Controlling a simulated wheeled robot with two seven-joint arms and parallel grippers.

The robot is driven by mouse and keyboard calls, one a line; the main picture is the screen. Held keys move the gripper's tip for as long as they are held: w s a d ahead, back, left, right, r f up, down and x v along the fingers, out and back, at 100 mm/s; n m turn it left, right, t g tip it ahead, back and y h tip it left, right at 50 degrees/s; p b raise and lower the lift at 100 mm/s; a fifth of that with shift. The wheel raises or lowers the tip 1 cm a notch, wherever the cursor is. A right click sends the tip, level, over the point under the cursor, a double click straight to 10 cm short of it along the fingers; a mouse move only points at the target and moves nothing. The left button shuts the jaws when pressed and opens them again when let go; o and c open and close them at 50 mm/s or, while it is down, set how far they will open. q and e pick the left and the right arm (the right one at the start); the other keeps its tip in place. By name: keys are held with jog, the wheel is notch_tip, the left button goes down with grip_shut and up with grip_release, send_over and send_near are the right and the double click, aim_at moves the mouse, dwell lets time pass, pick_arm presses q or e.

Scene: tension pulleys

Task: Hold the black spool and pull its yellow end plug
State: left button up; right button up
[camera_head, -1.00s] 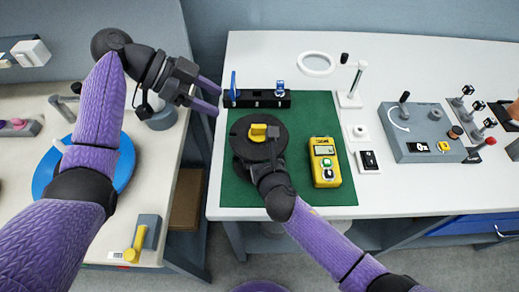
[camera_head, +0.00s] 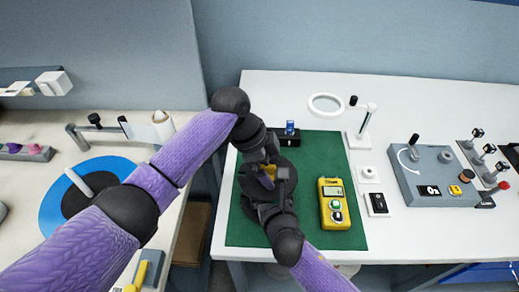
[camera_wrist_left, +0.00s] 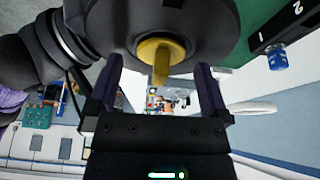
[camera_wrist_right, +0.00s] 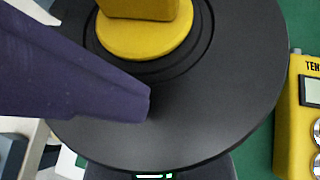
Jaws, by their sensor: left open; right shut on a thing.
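The black spool (camera_head: 246,190) lies on the green mat, partly covered by both arms. Its yellow end plug (camera_head: 268,171) shows on top, with a round base and a raised grip tab. In the left wrist view, the plug (camera_wrist_left: 160,56) stands ahead between the two fingers of my left gripper (camera_wrist_left: 158,88), which is open with a gap on each side. In the right wrist view, one purple finger of my right gripper (camera_wrist_right: 135,100) lies over the spool's flange (camera_wrist_right: 225,110), beside the plug (camera_wrist_right: 145,35); its other finger is hidden. The right gripper is shut on the spool.
A yellow handheld meter (camera_head: 335,203) stands right of the spool on the green mat (camera_head: 312,160). A black block (camera_head: 287,138) with a blue peg (camera_head: 290,127) is behind the spool, partly hidden by my left arm.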

pick_arm(q)
jog(key=shift+f, duration=0.1)
jog(key=c, duration=1.3)
jog(key=shift+r, duration=0.5)
jog(key=shift+r, duration=0.3)
jog(key=shift+r, duration=0.35)
jog(key=shift+r, duration=0.4)
jog(key=shift+r, duration=2)
